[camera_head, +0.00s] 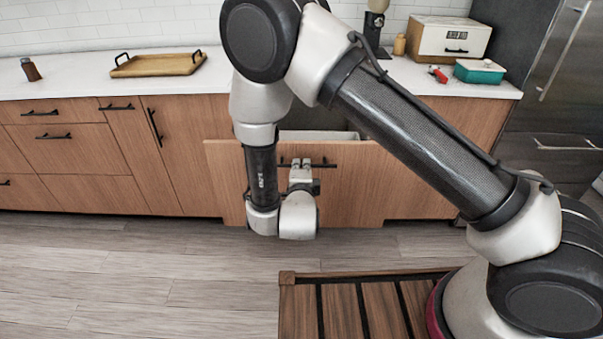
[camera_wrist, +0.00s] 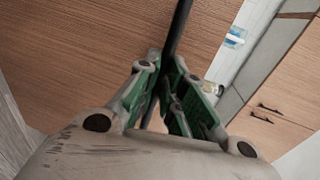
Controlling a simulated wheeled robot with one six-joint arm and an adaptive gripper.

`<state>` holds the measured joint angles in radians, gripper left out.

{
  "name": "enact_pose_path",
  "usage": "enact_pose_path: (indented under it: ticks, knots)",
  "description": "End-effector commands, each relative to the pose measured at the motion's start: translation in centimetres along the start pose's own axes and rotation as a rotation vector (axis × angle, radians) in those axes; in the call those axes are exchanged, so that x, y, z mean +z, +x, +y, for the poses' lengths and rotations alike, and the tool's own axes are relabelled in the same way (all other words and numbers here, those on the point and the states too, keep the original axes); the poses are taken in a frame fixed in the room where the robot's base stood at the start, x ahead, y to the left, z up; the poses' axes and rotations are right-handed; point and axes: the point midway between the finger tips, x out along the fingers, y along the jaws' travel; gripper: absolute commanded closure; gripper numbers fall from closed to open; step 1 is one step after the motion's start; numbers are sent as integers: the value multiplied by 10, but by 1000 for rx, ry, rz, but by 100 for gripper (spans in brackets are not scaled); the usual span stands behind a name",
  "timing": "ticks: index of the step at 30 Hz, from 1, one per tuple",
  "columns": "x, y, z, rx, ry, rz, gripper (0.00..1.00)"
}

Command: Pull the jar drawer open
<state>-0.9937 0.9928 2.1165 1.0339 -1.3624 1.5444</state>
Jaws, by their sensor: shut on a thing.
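The jar drawer (camera_head: 350,190) has a wide wooden front that stands out from the cabinet row, so it is partly open. A pale strip of its inside shows above the front edge. Its black bar handle (camera_head: 330,166) runs across the upper part of the front. My gripper (camera_head: 300,166) is at the middle of this handle. In the wrist view, the green-lined fingers of my gripper (camera_wrist: 172,92) are shut around the black handle (camera_wrist: 180,30). My arm hides part of the drawer front and its opening. No jar can be made out clearly.
A wooden tray (camera_head: 158,65), a brown bottle (camera_head: 30,69), a white bread box (camera_head: 449,40) and a green container (camera_head: 479,71) stand on the white counter. A slatted wooden surface (camera_head: 340,310) lies at the bottom. Floor in front of the drawer is clear.

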Motion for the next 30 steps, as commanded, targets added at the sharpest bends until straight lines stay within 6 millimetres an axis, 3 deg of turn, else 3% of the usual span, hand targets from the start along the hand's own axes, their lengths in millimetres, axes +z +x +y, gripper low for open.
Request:
enact_pose_path:
  ticks: [18, 24, 30]
  knots:
    - [-1, 106, -14, 14, -4, -1, 100]
    - [-1, 121, -17, 14, -7, -2, 100]
    - [-1, 122, -17, 15, -8, -3, 100]
